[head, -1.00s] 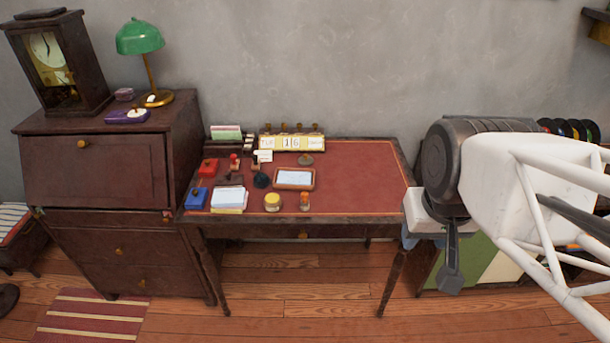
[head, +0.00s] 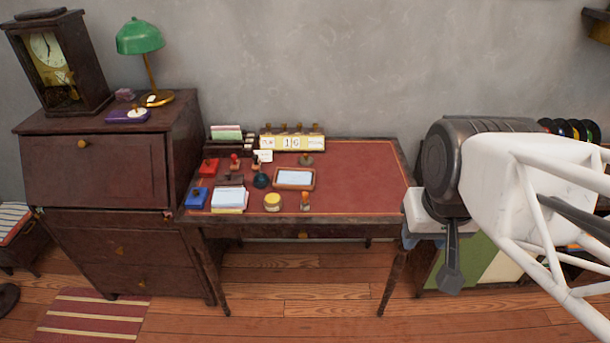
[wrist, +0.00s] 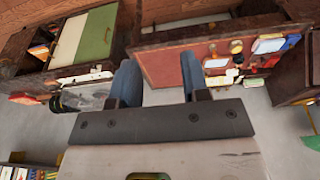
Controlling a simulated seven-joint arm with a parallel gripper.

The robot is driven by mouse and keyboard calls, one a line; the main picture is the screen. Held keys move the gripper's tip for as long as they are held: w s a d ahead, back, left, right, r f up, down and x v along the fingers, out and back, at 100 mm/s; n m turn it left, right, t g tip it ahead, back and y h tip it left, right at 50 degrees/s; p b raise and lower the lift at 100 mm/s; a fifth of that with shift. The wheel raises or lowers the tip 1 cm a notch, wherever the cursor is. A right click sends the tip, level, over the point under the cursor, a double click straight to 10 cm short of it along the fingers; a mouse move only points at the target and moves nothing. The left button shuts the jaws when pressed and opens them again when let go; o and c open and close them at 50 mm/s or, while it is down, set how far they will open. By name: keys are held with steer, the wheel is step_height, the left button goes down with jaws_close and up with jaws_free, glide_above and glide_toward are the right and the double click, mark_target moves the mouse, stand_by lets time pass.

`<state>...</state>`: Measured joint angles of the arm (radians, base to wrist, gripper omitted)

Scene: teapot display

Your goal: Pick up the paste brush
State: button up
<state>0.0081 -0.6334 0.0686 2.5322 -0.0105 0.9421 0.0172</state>
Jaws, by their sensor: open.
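What looks like the paste brush (head: 305,201), a small upright orange-tipped piece, stands near the front edge of the red-topped desk (head: 350,190). It stands just right of a squat jar with a yellow lid (head: 272,201). In the wrist view the brush (wrist: 212,48) and jar (wrist: 237,47) are small, beyond my right-hand finger. My gripper (wrist: 158,78) is open and empty, its two blue fingers apart. In the head view its end (head: 450,275) hangs right of the desk, well away from the brush.
A framed white pad (head: 295,178) lies behind the brush, with a dark round object (head: 261,180) beside it. White papers (head: 229,199), a blue box (head: 196,197), stamps and a calendar (head: 291,142) crowd the desk's left and back. The desk's right half is clear.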

steer(key=shift+o, duration=0.4)
steer(key=shift+o, duration=1.1)
